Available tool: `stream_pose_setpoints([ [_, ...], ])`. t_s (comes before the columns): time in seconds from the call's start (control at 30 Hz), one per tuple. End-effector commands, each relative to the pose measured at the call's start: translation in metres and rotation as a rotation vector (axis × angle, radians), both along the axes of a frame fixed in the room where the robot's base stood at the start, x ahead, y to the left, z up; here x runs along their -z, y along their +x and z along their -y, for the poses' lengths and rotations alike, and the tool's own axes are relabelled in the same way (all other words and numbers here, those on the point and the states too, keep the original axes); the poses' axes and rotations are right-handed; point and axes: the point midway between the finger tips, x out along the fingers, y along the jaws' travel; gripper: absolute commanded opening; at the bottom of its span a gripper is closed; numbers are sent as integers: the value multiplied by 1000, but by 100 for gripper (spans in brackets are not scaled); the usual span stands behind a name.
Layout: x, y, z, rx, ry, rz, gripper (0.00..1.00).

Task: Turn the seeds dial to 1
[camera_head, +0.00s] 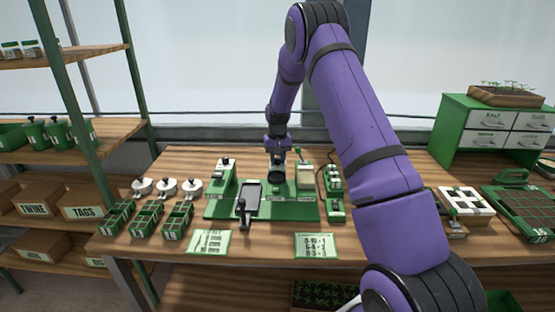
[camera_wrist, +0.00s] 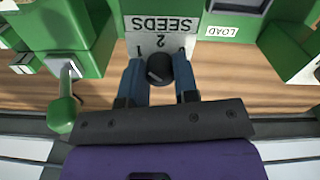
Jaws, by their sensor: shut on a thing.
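The seeds dial (camera_wrist: 160,68) is a dark round knob in the wrist view, below a grey plate lettered SEEDS (camera_wrist: 162,24), which appears upside down. A 2 shows on the plate just beyond the knob; the marks to either side are partly hidden. My gripper (camera_wrist: 159,82) has its two blue fingers on either side of the knob, shut on it. Which number the dial points to I cannot tell. In the head view my gripper (camera_head: 276,161) is over the back middle of the green tray seeder (camera_head: 295,212) and hides the dial.
A green-knobbed lever (camera_wrist: 62,105) stands beside my gripper in the wrist view. A LOAD label (camera_wrist: 222,31) is on the other side. Two cards (camera_head: 208,242) (camera_head: 316,246) lie at the table's front. Seed boxes (camera_head: 146,222) stand left; a green drawer unit (camera_head: 460,117) stands right.

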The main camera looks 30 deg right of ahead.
Motion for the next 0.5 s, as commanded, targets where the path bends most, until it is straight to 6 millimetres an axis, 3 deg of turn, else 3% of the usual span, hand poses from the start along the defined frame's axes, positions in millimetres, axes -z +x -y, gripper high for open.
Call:
stream_pose_setpoints([
  [0.5, -1, 1, 0, -241, -1, 2, 4],
])
